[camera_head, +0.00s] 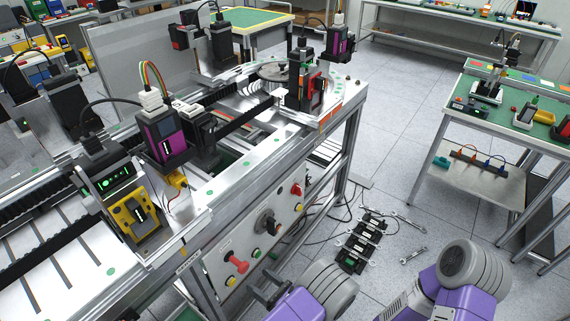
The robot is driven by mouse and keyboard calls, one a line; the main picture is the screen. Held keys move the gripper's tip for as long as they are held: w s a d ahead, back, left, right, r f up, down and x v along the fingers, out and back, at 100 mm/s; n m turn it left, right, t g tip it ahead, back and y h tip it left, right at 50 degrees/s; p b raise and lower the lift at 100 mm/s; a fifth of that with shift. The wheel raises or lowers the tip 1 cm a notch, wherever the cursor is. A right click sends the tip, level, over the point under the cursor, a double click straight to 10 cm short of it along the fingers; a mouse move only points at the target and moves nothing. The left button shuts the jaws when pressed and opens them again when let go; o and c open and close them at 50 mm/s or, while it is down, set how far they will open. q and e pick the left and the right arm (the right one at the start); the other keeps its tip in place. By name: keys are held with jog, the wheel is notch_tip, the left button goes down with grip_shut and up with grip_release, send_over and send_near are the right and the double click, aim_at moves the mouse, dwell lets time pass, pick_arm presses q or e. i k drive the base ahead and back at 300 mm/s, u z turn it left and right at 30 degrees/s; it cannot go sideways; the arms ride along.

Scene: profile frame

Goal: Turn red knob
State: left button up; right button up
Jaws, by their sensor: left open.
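The upright control panel (246,243) is on the side of the metal machine frame. It carries a red knob (296,189) near its upper right end and a larger red control (237,263) at its lower left. I cannot tell from the view which of the two the task means. A black rotary knob (268,222) sits between them. My left gripper (262,285) is open and empty, below and right of the larger red control, apart from the panel as far as I can see. My right arm shows at the lower right, but its gripper is out of view.
Small green (256,253) and yellow (231,281) buttons sit beside the red controls. Black modules (360,243), wrenches (413,256) and cables lie on the floor right of the frame.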

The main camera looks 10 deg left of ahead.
aim_at(297, 190)
jog(key=k, duration=1)
